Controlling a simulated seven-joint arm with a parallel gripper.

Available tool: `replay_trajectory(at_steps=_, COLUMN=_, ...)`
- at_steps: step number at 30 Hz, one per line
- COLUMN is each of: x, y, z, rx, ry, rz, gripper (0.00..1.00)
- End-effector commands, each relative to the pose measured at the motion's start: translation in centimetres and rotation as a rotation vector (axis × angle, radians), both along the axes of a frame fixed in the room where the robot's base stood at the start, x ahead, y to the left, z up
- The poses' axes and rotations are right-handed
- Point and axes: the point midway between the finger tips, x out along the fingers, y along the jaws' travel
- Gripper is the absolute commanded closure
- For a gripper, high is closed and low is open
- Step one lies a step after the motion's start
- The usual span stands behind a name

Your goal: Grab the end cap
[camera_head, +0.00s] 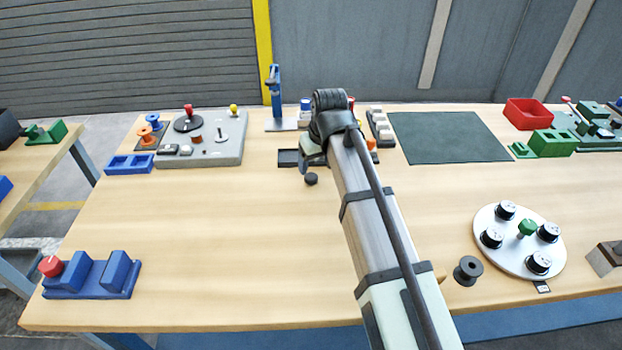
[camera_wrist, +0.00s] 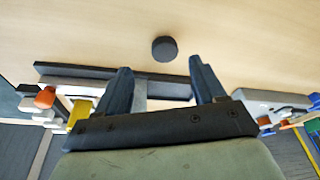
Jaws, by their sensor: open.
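The end cap appears to be the small dark round disc (camera_head: 311,179), lying flat on the wooden table just in front of a dark tray. It also shows in the wrist view (camera_wrist: 164,49), ahead of the fingertips and roughly centred between them. My gripper (camera_wrist: 160,65) is open, with its two dark fingers spread and nothing between them. The disc is apart from both fingers. In the head view my gripper (camera_head: 312,158) is mostly hidden by my arm, above the table just beyond the disc.
The dark tray (camera_head: 287,158) lies close behind the disc. A blue-posted stand (camera_head: 274,95) and a grey control panel (camera_head: 205,150) are at back left. A black spool (camera_head: 468,270) and a round plate with knobs (camera_head: 510,262) are at right. The table's left middle is clear.

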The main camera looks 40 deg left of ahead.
Motion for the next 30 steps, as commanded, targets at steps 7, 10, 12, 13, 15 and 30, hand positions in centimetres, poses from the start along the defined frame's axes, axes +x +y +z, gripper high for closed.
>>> replay_trajectory(at_steps=7, x=-0.2, y=0.3, z=-1.1, rx=0.0, ry=0.0, rz=0.0, gripper=0.31)
replay_trajectory(at_steps=10, x=-0.3, y=0.6, z=-2.2, rx=-0.001, ry=0.002, rz=0.0, gripper=0.31)
replay_trajectory(at_steps=12, x=-0.4, y=0.9, z=-3.0, rx=-0.001, ry=0.0, rz=0.0, gripper=0.31)
replay_trajectory(at_steps=13, x=-0.5, y=1.0, z=-3.4, rx=-0.001, ry=0.0, rz=0.0, gripper=0.31)
replay_trajectory(at_steps=15, x=-0.3, y=1.3, z=-4.2, rx=-0.001, ry=0.002, rz=-0.001, gripper=0.31)
replay_trajectory(at_steps=30, x=-0.2, y=1.5, z=-5.1, rx=0.0, ry=0.0, rz=0.0, gripper=0.44)
